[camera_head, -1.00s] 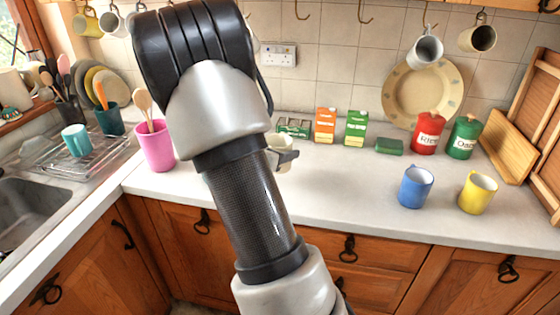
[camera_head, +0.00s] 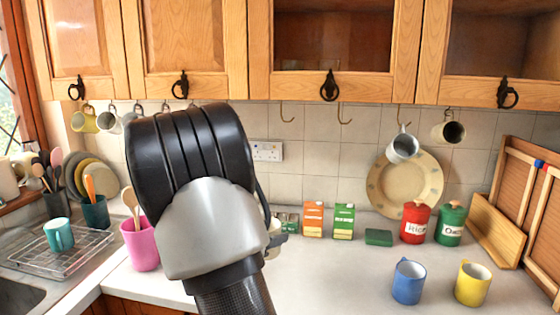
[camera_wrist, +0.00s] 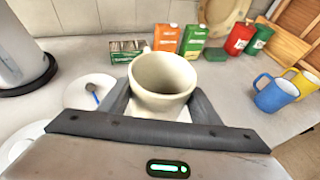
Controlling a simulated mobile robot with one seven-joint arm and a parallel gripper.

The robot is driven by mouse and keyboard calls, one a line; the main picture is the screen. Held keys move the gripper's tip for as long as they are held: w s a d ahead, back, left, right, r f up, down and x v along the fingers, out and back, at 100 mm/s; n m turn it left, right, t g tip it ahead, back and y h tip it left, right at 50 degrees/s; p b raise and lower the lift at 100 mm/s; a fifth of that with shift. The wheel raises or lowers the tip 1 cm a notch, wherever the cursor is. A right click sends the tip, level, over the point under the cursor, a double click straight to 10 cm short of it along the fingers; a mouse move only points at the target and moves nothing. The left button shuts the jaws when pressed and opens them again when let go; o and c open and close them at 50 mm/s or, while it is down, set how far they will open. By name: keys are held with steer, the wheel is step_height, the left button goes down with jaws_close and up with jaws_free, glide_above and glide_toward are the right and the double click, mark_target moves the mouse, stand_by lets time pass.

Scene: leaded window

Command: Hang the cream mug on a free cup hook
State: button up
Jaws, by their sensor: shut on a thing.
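The cream mug (camera_wrist: 163,85) is upright in the wrist view, its open rim facing up. My gripper (camera_wrist: 158,108) is shut on it, with one finger on each side. In the head view my arm hides most of the mug, and only a sliver of the gripper (camera_head: 279,240) shows past it. Two empty cup hooks, one left (camera_head: 287,114) and one right (camera_head: 345,114), hang under the upper cupboards. A white mug (camera_head: 403,147) and a beige mug (camera_head: 448,133) hang to their right. Several mugs, including a yellowish one (camera_head: 84,121), hang at the left.
A plate (camera_head: 385,190) leans on the tiles. Cartons (camera_head: 343,221), a red canister (camera_head: 414,222) and a green canister (camera_head: 451,223) stand along the wall. A blue mug (camera_head: 408,281) and yellow mug (camera_head: 472,284) stand front right. A pink tumbler (camera_head: 141,246) stands left.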

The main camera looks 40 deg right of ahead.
steer(key=s+d+r+t+h+b, duration=0.15)
steer(key=d+r, duration=0.25)
steer(key=r, duration=0.4)
steer(key=d+r+t+b, duration=0.15)
steer(key=d+r, duration=0.25)
steer(key=r, duration=0.5)
steer(key=s+d+r+t+b, duration=0.15)
steer(key=d+r, duration=0.25)
steer(key=r, duration=0.4)
steer(key=shift+w+d+r+n+p, duration=0.7)
steer(key=shift+w+d+p, duration=1.3)
steer(key=shift+w+d, duration=1.65)
steer(key=w+a+f+p, duration=0.1)
steer(key=w+a, duration=0.3)
steer(key=shift+w+f+p, duration=0.15)
steer(key=shift+w+p, duration=0.2)
steer(key=shift+m+g, duration=0.25)
steer(key=shift+m, duration=0.05)
steer(key=o, duration=1.4)
steer(key=shift+c, duration=0.2)
